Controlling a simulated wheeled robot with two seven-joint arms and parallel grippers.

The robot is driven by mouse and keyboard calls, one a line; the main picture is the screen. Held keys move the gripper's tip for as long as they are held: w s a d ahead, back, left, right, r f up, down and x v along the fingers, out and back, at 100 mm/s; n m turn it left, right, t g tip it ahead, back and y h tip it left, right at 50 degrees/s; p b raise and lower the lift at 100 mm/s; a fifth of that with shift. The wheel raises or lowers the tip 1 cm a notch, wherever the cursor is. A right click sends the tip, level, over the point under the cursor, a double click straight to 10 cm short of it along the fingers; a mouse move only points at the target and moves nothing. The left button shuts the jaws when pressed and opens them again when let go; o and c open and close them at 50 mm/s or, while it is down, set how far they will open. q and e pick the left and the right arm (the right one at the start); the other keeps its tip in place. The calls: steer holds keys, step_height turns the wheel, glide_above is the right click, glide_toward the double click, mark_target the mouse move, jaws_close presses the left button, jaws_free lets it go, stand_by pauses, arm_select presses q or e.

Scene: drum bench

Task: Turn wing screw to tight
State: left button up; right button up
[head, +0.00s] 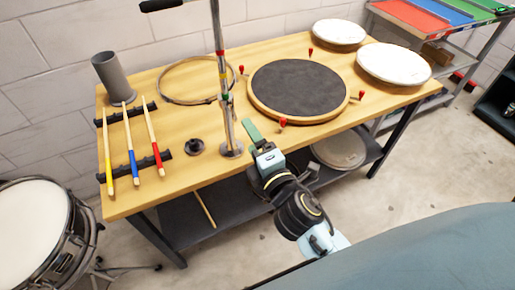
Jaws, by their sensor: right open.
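A metal stand (217,45) rises from a round base on the wooden bench. Its pole carries red, yellow and green bands, and a small grey fitting (226,98) sits at the lower bands. This fitting may be the wing screw; it is too small to tell its wings or their angle. My right gripper (254,133) is open just right of the pole's lower part, at the bench's front edge. A green finger points up toward the pole, apart from the fitting as far as I can see. My left gripper is out of view.
A dark round pad (298,91) with red fittings around it lies right of the stand. A hoop (163,88) lies behind. Drumsticks (131,150) on racks and a grey cup (113,77) stand left. White drumheads (394,64) are at far right.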

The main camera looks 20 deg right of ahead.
steer(key=shift+s, duration=1.15)
steer(key=s+d+f+m+g, duration=0.1)
steer(key=s+f+m+g, duration=0.2)
steer(key=f, duration=0.8)
steer(key=s+f+m+g, duration=0.2)
steer(key=s+f+g, duration=0.1)
steer(key=f, duration=0.9)
steer(key=s+d+f+m+g, duration=0.1)
steer(key=s+f+m+g, duration=0.2)
steer(key=f, duration=0.8)
steer(key=s+d+f+m+g, duration=0.2)
steer(key=s+f, duration=0.3)
steer(key=s, duration=0.4)
steer(key=s+d+f+m+g, duration=0.2)
steer(key=s+f, duration=0.4)
steer(key=s, duration=0.3)
steer(key=s+d+f+m+g, duration=0.2)
steer(key=s+f+m+g, duration=0.2)
steer(key=s, duration=0.5)
step_height(320, 180, down, 2)
steer(key=shift+d+f+m+h, duration=0.2)
steer(key=shift+d+m+h, duration=0.15)
steer(key=shift+m, duration=0.35)
